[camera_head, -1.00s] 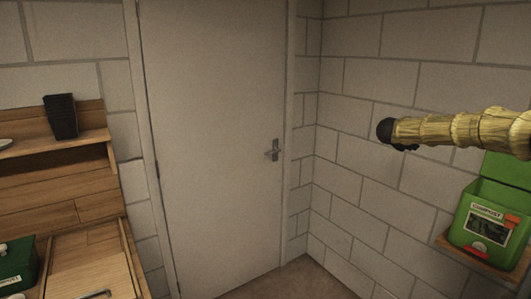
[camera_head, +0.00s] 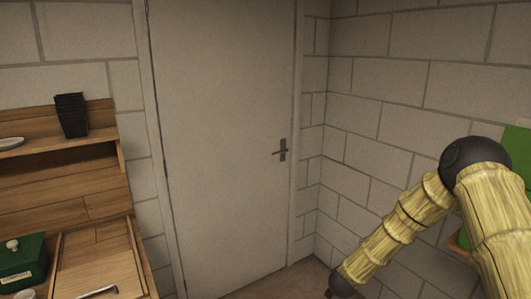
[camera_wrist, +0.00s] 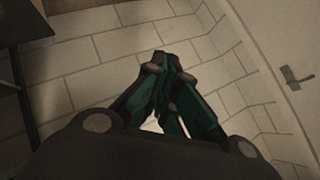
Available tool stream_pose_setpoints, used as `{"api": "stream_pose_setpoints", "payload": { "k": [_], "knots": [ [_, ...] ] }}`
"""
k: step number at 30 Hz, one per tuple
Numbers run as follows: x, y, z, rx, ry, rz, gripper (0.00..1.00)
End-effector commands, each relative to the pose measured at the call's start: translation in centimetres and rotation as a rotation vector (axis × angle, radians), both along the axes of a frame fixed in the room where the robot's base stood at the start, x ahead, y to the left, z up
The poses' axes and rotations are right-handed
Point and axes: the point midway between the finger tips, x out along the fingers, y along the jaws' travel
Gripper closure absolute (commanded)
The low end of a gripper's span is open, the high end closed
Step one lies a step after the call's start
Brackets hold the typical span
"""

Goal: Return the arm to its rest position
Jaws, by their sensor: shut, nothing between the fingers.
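My arm, covered in a yellow bamboo-like pattern with dark joints, is at the right of the head view, bent at a dark elbow and sloping down to the left. Its dark end (camera_head: 342,284) is low in that view, in front of the wall corner by the floor. My gripper (camera_wrist: 168,62) shows in the wrist view, with dark green fingers brought together at the tips and nothing held. A tiled or block surface lies behind it there.
A closed door (camera_head: 222,150) with a handle (camera_head: 281,150) stands ahead. A green compost bin (camera_head: 518,150) is mostly hidden behind my arm. The floor before the door is clear.

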Motion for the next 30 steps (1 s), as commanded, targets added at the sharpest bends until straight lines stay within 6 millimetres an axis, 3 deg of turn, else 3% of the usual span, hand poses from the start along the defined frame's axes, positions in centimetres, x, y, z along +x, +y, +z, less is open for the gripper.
{"api": "stream_pose_setpoints", "payload": {
  "k": [1,6,11,15,24,27,30],
  "knots": [
    [-2.4,1.0,-2.1,-0.022,0.050,0.054,1.00],
    [-10.1,3.5,-7.6,-0.091,0.204,0.236,1.00],
    [-18.2,5.2,-11.7,-0.140,0.348,0.407,1.00],
    [-25.8,6.2,-14.3,-0.174,0.475,0.557,1.00],
    [-42.8,6.8,-16.6,-0.207,0.748,0.879,1.00],
    [-47.8,6.6,-16.3,-0.207,0.826,0.971,1.00],
    [-51.5,6.4,-15.8,-0.202,0.884,1.043,1.00]
  ]
}}
